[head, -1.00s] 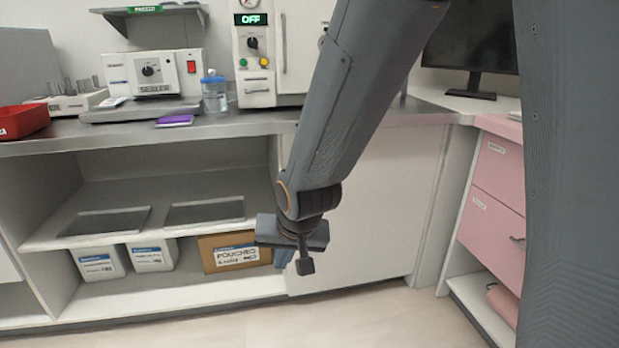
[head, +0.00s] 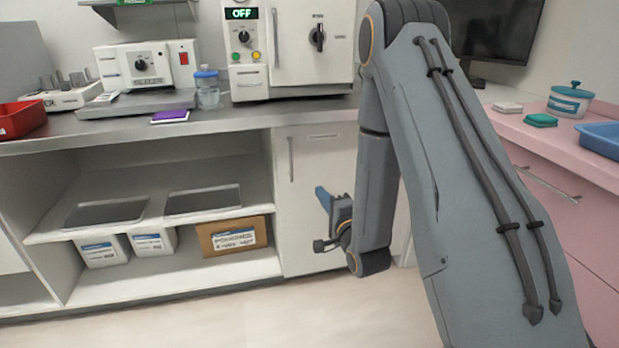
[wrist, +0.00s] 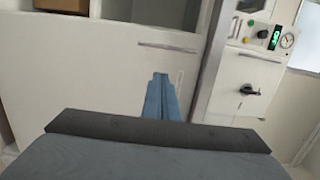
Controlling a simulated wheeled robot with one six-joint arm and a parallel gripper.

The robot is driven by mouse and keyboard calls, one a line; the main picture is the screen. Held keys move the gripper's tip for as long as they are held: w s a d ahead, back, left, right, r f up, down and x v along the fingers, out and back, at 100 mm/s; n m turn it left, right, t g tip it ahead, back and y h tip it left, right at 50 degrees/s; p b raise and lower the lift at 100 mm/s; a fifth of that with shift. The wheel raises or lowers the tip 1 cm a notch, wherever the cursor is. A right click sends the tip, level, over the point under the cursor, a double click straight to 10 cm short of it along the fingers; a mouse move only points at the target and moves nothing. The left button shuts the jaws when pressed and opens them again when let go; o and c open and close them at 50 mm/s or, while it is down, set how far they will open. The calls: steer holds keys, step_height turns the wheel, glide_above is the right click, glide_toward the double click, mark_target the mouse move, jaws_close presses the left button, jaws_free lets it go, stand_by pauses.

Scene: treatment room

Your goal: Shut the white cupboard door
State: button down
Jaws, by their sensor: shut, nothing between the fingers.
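The white cupboard door (head: 308,215) is under the steel counter, right of the open shelves, with a vertical bar handle (head: 290,160) near its left edge. It looks flush or nearly flush with the cabinet front; a small gap cannot be told. My arm hides its right part. In the wrist view, turned sideways, the door (wrist: 75,75) fills the left and middle, its handle (wrist: 167,47) beyond the fingers. My gripper (head: 322,196) is in front of the door, below and right of the handle. Its blue fingers (wrist: 160,95) are shut and empty; contact with the door cannot be told.
The open shelves hold trays, white boxes (head: 152,243) and a cardboard box (head: 232,237). On the counter (head: 225,118) stand a sealer (head: 147,65), a bottle (head: 207,88) and a steriliser (head: 290,45). A pink drawer unit (head: 560,190) is at right. The floor before the cupboard is clear.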

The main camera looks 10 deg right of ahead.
steer(key=w+a, duration=0.1)
steer(key=w, duration=1.2)
steer(key=shift+w+a+b, duration=0.35)
steer(key=shift+b, duration=0.1)
